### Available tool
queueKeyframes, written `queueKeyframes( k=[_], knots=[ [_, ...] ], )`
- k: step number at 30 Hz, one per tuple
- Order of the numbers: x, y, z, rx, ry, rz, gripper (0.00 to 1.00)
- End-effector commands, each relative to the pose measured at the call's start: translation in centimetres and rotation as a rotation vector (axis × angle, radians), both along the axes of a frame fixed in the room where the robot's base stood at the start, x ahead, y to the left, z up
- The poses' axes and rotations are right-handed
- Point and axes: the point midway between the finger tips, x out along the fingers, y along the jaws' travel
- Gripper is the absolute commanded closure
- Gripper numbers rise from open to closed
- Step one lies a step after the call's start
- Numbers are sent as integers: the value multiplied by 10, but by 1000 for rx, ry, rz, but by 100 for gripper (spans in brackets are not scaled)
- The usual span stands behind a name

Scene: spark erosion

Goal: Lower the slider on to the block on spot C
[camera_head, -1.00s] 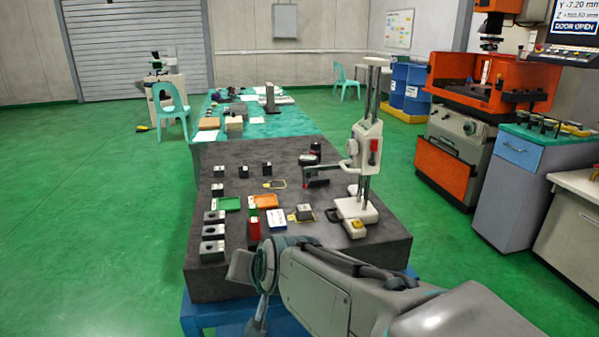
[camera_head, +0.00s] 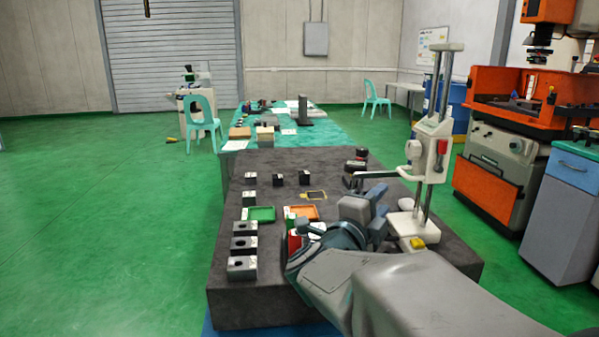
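Several small dark blocks (camera_head: 250,179) stand on the plate. Spot letters are too small to read, so I cannot identify spot C. My arm hides the plate in front of the stand, with any block there.
A green tray (camera_head: 261,214) and an orange tray (camera_head: 303,211) lie left of my gripper. Larger blocks (camera_head: 243,246) line the plate's left edge. Dark round items (camera_head: 355,165) stand behind my gripper. A yellow-outlined spot (camera_head: 314,195) is bare. An orange machine (camera_head: 485,175) stands right.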

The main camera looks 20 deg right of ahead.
Motion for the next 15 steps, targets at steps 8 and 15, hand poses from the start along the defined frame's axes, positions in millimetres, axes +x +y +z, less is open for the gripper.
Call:
queueKeyframes(
  k=[8, 15],
  knots=[
    [26, -43, 6, 1, 4, -4, 67],
    [52, -84, 12, 1, 5, 0, 67]
  ],
)
